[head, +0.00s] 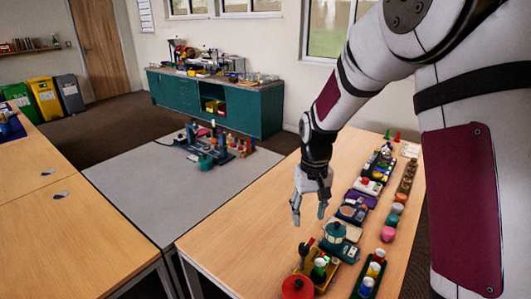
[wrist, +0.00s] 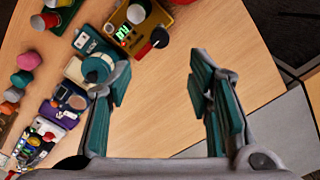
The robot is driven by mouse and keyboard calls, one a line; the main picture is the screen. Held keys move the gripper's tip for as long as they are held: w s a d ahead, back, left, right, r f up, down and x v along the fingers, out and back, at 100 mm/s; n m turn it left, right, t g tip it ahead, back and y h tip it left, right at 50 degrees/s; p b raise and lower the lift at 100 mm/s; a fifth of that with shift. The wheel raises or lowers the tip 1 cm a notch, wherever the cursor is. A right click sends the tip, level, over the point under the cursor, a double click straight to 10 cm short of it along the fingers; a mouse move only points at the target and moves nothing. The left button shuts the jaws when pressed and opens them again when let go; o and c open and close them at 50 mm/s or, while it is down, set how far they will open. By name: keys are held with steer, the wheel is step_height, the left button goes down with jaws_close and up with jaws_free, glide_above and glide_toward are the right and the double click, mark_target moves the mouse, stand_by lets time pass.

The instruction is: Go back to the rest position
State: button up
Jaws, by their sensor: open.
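My gripper (head: 310,214) is open and empty in the head view. It hangs above the wooden table (head: 245,222), left of the rows of objects. In the wrist view my gripper (wrist: 160,95) shows its two teal-padded fingers wide apart, with only bare tabletop (wrist: 165,105) between them. A teal lantern-like object (head: 335,236) stands on the table just right of and nearer than the fingers in the head view. In the wrist view it (wrist: 98,68) shows beside the left finger, partly hidden by it.
A red round object (head: 297,287) and a yellow device (wrist: 133,28) sit at the table's near end. Several small objects line the right side, including a pink one (head: 388,233). A grey table (head: 150,190) adjoins on the left. The table's left half is clear.

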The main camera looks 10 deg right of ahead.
steer(key=s+r+t, duration=0.3)
steer(key=s+r, duration=1.4)
steer(key=s, duration=0.1)
steer(key=s+r+t, duration=0.1)
steer(key=s, duration=0.8)
steer(key=shift+d+t, duration=0.15)
steer(key=shift+t, duration=0.15)
steer(key=shift+w, duration=0.1)
